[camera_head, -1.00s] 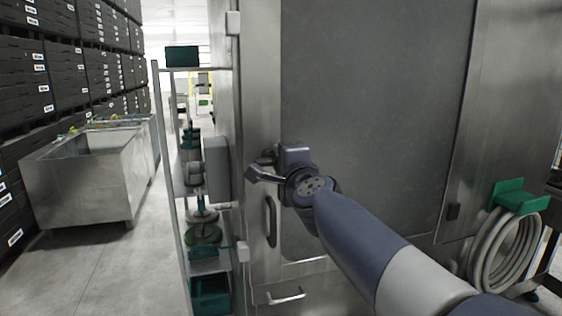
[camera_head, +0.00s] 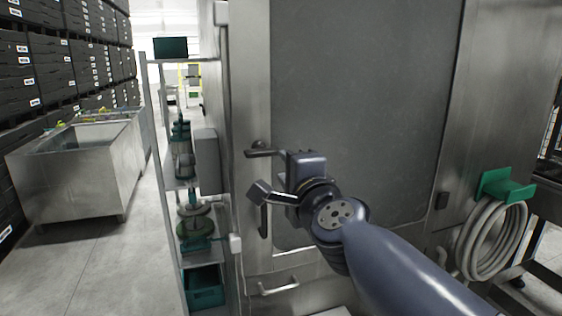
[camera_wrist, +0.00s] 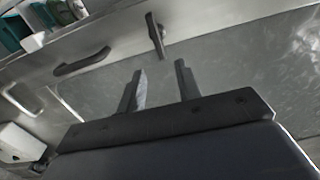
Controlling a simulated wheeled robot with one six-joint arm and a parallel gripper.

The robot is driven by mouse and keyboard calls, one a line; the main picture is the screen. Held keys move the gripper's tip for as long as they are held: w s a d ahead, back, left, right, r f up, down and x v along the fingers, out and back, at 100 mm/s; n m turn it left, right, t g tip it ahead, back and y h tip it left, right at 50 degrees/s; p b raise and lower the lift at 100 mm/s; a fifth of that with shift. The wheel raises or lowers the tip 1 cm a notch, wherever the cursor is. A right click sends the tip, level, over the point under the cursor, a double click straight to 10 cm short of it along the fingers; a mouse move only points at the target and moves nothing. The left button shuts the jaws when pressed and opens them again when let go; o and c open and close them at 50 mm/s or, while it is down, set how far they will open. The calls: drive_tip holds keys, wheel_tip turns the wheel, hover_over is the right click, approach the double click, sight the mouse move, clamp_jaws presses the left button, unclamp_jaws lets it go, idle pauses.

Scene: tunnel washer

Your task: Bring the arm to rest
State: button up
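My gripper (camera_wrist: 160,84) shows two dark fingers spread apart in the wrist view, with nothing between them. In the head view my gripper (camera_head: 305,172) is in front of the steel cabinet door (camera_head: 365,110), just right of a lever handle (camera_head: 262,151); its fingertips are hard to make out there. In the wrist view the lever handle (camera_wrist: 155,36) is beyond the fingertips, with a gap between. My arm reaches in from the lower right, bent at the wrist.
A dark pull handle (camera_head: 264,215) and a lower bar handle (camera_head: 279,287) are on the cabinet. A shelf rack with teal parts (camera_head: 203,287) stands left. A coiled hose (camera_head: 495,240) hangs right on a green bracket (camera_head: 507,187). A steel tub (camera_head: 75,178) stands on the far-left floor.

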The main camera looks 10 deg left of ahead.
sight(273, 154)
drive_tip(key=shift+s+d, duration=0.2)
drive_tip(key=shift+s, duration=0.1)
drive_tip(key=x, duration=1.1)
drive_tip(key=shift+d, duration=0.1)
idle(0.4)
